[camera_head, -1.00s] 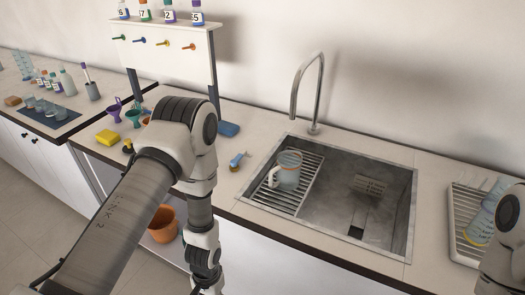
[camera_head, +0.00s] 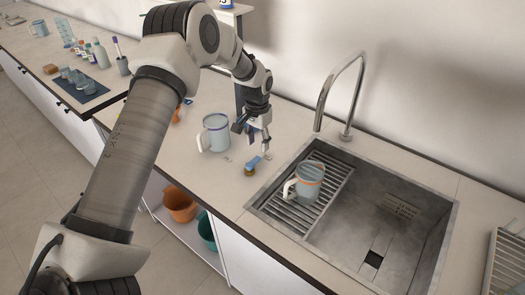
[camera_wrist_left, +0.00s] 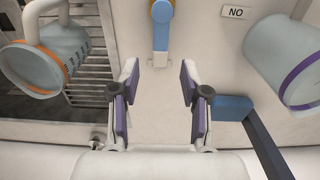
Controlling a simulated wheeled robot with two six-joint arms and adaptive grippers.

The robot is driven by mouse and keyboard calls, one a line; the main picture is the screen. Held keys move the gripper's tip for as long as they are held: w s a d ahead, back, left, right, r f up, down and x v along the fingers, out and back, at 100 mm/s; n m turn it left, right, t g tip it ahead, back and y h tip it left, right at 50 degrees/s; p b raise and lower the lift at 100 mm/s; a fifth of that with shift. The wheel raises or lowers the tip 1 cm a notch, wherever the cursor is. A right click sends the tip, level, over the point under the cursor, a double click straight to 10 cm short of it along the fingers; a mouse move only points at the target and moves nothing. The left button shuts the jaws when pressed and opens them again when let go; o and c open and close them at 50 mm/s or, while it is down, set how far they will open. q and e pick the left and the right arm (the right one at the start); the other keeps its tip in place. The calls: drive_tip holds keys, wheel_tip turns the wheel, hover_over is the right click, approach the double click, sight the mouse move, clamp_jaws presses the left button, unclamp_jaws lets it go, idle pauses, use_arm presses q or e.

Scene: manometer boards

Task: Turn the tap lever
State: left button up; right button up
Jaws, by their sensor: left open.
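The tap lever (camera_head: 253,163) is a small blue handle on a brass-coloured base, on the counter left of the sink. It also shows at the top of the left wrist view (camera_wrist_left: 160,45), its near end roughly in line with the gap between my fingertips. My left gripper (camera_head: 256,142) is open, fingers pointing down, just behind the lever in the head view. In the left wrist view the open fingers (camera_wrist_left: 159,78) have nothing between them. I cannot tell the exact height over the lever. My right gripper is out of view.
A mug with an orange band (camera_head: 309,181) stands on the rack in the sink (camera_head: 395,210). A larger mug (camera_head: 214,133) stands left of the lever. A small "NO" label (camera_wrist_left: 236,12) lies near the lever. A tall curved faucet (camera_head: 321,105) rises behind the sink.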

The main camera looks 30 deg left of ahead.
sight(256, 159)
use_arm(q)
drive_tip(key=shift+s+f+p, duration=0.5)
drive_tip(key=shift+s+f, duration=0.55)
drive_tip(key=shift+f, duration=0.1)
drive_tip(key=w+f, duration=0.1)
drive_tip(key=f, duration=0.1)
drive_tip(key=w+f, duration=0.1)
drive_tip(key=shift+a+f, duration=0.1)
drive_tip(key=shift+f, duration=0.25)
drive_tip(key=shift+s+r, duration=0.2)
drive_tip(key=shift+r, duration=0.05)
drive_tip(key=shift+c, duration=0.7)
drive_tip(key=shift+s+r, duration=0.2)
drive_tip(key=shift+s, duration=0.1)
clamp_jaws()
drive_tip(key=shift+w+f, duration=0.1)
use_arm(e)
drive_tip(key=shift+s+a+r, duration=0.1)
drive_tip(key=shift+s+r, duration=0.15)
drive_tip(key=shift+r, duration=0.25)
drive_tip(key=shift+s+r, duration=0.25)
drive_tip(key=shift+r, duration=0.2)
